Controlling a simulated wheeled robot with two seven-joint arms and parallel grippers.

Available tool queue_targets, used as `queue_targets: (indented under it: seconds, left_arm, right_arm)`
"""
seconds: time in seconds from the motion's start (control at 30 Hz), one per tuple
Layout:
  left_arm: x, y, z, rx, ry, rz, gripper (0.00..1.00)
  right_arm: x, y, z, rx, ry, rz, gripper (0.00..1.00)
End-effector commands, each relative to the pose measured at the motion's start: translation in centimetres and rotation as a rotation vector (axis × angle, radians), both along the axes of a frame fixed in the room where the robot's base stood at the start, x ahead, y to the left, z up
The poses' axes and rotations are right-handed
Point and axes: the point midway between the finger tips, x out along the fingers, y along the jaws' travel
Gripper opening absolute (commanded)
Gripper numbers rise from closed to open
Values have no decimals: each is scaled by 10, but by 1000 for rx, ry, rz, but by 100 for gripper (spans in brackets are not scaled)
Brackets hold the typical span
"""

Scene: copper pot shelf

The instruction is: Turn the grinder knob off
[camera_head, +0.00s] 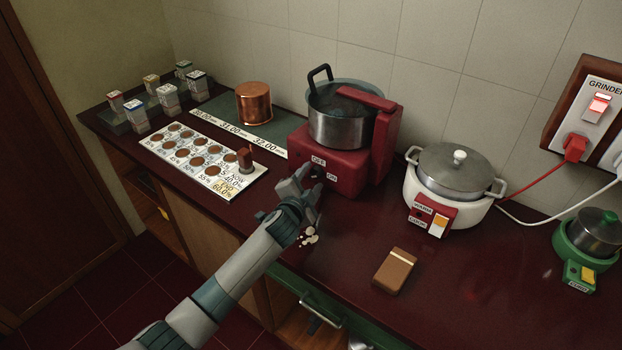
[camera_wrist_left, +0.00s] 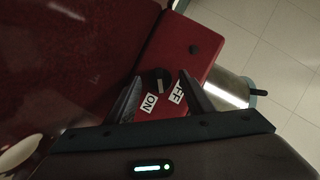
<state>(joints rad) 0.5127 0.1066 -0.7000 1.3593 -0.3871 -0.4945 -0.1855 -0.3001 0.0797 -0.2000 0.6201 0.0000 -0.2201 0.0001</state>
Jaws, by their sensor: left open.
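The red grinder (camera_head: 350,163) stands on the counter against the wall, with a steel pot (camera_head: 338,128) on its base. Its front face carries OFF and ON labels. In the left wrist view the round black knob (camera_wrist_left: 156,80) sits on the red face (camera_wrist_left: 180,58), beside the ON label (camera_wrist_left: 149,102) and the OFF label (camera_wrist_left: 177,92). A pale mark shows on the knob, but I cannot tell its exact setting. My left gripper (camera_head: 311,182) is open at the grinder's front, its fingers (camera_wrist_left: 160,80) on either side of the knob. I cannot tell whether they touch it. My right gripper is out of view.
A white cooker (camera_head: 452,208) stands right of the grinder; a green appliance (camera_head: 575,240) is farther right. A brown case (camera_head: 396,271) lies near the front edge. A sample board (camera_head: 170,155) and copper pot (camera_head: 254,103) are left. A red cord runs to the wall socket panel (camera_head: 598,125).

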Motion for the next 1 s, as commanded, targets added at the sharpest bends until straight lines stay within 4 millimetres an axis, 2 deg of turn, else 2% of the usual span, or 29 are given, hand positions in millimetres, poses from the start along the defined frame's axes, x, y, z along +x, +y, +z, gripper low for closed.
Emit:
queue_targets:
  seconds: [0.37,0.43,0.53,0.57,1.0]
  left_arm:
    - [3,-1,-1,0,0,0,48]
    - [3,-1,-1,0,0,0,36]
    - [3,-1,-1,1,0,0,12]
    - [3,-1,-1,0,0,0,9]
    - [3,0,1,-42,34,1,9]
  right_arm:
    - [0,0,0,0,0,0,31]
    - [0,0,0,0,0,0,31]
    - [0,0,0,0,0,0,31]
    - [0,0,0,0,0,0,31]
    - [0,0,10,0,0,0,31]
